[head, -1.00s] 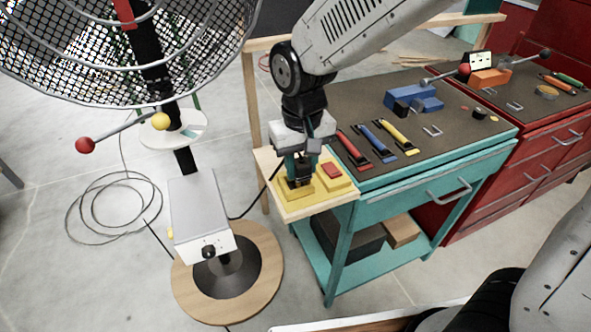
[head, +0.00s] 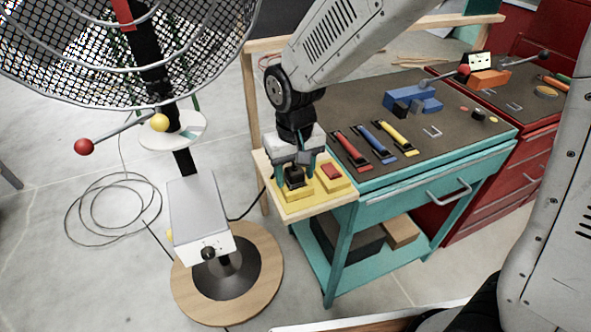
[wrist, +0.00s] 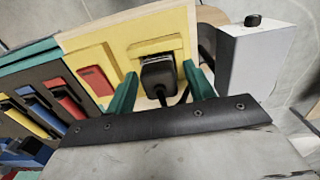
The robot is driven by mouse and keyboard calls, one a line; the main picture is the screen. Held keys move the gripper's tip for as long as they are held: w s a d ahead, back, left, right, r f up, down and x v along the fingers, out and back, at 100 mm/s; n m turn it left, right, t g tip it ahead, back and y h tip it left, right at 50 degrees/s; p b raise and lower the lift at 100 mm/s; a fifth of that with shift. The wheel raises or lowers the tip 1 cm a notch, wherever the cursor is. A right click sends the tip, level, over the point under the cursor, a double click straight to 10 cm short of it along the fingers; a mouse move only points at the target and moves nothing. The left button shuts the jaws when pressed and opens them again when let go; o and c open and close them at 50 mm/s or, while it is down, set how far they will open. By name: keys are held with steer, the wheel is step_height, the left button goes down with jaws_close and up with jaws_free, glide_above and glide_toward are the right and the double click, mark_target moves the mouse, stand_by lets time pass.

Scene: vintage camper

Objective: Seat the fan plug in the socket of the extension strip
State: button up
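The black fan plug (head: 295,178) stands in the raised socket of the yellow extension strip (head: 329,191); I see no clear gap, but its exact depth is hard to tell. In the wrist view the plug (wrist: 158,73) sits at the socket of the strip (wrist: 120,45), its cord coming back toward me. My gripper (head: 294,183) is open, with its teal fingers on either side of the plug. In the wrist view both fingers of my gripper (wrist: 160,70) are apart from the plug, with gaps on both sides.
A red switch (head: 331,171) is beside the socket on the strip. The strip lies on a wooden side shelf (head: 318,208) of the teal workbench (head: 415,190). The fan's grey box (head: 200,215) stands close on the left. Coloured tools (head: 375,141) lie on the bench.

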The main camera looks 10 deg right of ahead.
mark_target(297, 170)
step_height(297, 170, up, 12)
steer(key=shift+r, duration=0.2)
stand_by(0.5)
steer(key=s+d+r+m, duration=0.1)
steer(key=s+d+r, duration=0.1)
steer(key=s+d, duration=0.3)
steer(key=s+d+r+m, duration=0.1)
steer(key=s+d+r, duration=0.2)
steer(key=d, duration=0.4)
steer(key=s+d+f+m+t, duration=0.1)
steer(key=s+d, duration=0.8)
steer(key=s, duration=0.2)
steer(key=shift+s+f, duration=0.3)
steer(key=shift+s, duration=0.05)
